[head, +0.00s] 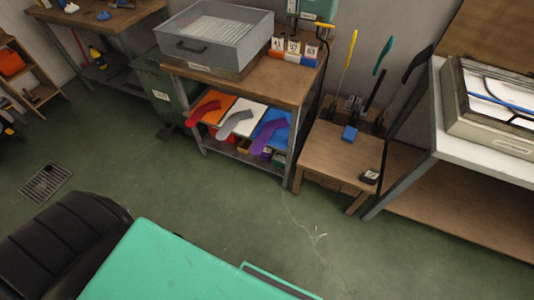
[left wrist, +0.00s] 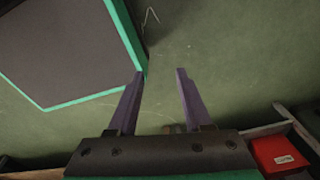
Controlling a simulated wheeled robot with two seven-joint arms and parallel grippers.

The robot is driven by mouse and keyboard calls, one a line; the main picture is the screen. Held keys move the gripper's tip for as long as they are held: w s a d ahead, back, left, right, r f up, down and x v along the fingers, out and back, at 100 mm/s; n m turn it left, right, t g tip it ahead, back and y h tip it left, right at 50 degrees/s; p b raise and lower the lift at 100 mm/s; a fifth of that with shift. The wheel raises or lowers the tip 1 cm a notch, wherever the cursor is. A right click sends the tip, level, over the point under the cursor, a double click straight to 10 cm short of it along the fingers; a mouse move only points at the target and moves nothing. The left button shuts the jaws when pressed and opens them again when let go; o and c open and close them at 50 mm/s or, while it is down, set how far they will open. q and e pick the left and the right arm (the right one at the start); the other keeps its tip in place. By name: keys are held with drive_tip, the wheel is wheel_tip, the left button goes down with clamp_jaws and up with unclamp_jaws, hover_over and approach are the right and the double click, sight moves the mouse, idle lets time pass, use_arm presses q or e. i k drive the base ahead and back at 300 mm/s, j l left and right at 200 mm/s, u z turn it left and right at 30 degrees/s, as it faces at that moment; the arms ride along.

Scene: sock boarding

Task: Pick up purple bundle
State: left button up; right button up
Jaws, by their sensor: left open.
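The purple bundle (head: 268,138) lies on a blue board (head: 274,124) on the middle level of the wooden workbench, at its right end. It looks like a bent, sock-shaped piece. My left gripper (left wrist: 160,75) is open in the left wrist view, with nothing between its two fingers and green floor beyond them. The purple bundle is not seen in the left wrist view. Neither gripper shows in the head view, and my right gripper is not seen.
A grey piece (head: 236,123) and a red piece (head: 205,108) lie left of the bundle. A grey metal tray (head: 200,55) stands on the bench top. A low wooden table (head: 338,160) stands to the right. The green floor (head: 240,210) in front is clear.

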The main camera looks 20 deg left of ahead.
sight(266, 155)
drive_tip(key=i+j+u, duration=0.1)
drive_tip(key=j, duration=0.35)
drive_tip(key=i+j+u, duration=0.1)
drive_tip(key=j, duration=0.3)
drive_tip(key=i+j+u, duration=0.1)
drive_tip(key=j, duration=0.3)
drive_tip(key=i+j+u, duration=0.1)
drive_tip(key=j, duration=0.35)
